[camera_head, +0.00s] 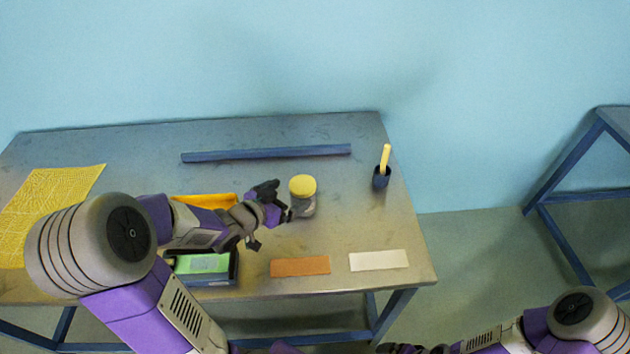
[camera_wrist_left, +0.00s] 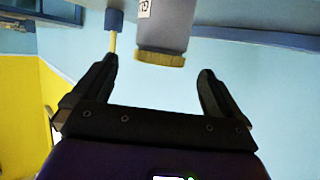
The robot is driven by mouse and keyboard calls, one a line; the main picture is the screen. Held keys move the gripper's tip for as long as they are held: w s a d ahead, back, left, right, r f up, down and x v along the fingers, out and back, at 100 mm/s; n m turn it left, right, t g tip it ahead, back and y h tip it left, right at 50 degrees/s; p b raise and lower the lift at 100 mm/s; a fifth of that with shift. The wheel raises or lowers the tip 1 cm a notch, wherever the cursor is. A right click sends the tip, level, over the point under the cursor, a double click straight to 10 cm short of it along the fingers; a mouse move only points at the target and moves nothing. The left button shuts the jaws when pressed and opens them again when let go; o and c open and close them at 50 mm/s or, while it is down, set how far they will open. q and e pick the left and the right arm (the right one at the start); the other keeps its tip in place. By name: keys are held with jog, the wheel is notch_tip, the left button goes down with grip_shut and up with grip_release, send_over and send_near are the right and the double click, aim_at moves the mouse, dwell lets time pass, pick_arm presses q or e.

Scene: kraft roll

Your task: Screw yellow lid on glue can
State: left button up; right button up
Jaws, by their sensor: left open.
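The grey glue can (camera_head: 303,208) stands upright on the table, right of its middle. The yellow lid (camera_head: 302,186) sits on top of it; how tightly it is seated I cannot tell. My left gripper (camera_head: 281,204) is open and empty just left of the can. In the left wrist view the picture is upside down: the can (camera_wrist_left: 165,28) with a white label and the lid (camera_wrist_left: 160,59) show ahead, between the spread fingers (camera_wrist_left: 158,68), apparently untouched. My right arm is low at the right edge of the head view; its gripper's jaws are not clear.
A dark cup with a yellow-handled tool (camera_head: 382,178) stands right of the can. A blue bar (camera_head: 266,153) lies behind. Orange (camera_head: 300,266) and white (camera_head: 378,260) strips lie in front. A yellow mat (camera_head: 45,205) and a green-topped dark tray (camera_head: 205,266) are left.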

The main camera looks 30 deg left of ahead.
aim_at(297, 191)
pick_arm(q)
jog(key=shift+s, duration=0.35)
jog(key=shift+b+x, duration=0.4)
jog(key=shift+x, duration=0.55)
jog(key=shift+w+f, duration=0.15)
jog(key=shift+w, duration=0.15)
pick_arm(e)
jog(key=shift+s+f, duration=0.3)
jog(key=shift+f, duration=0.1)
pick_arm(q)
jog(key=b+x, duration=0.2)
jog(key=x, duration=0.2)
jog(key=shift+w, duration=0.25)
jog(key=shift+w+f, duration=0.1)
jog(key=shift+w, duration=0.25)
pick_arm(e)
notch_tip(297, 191, down, 2)
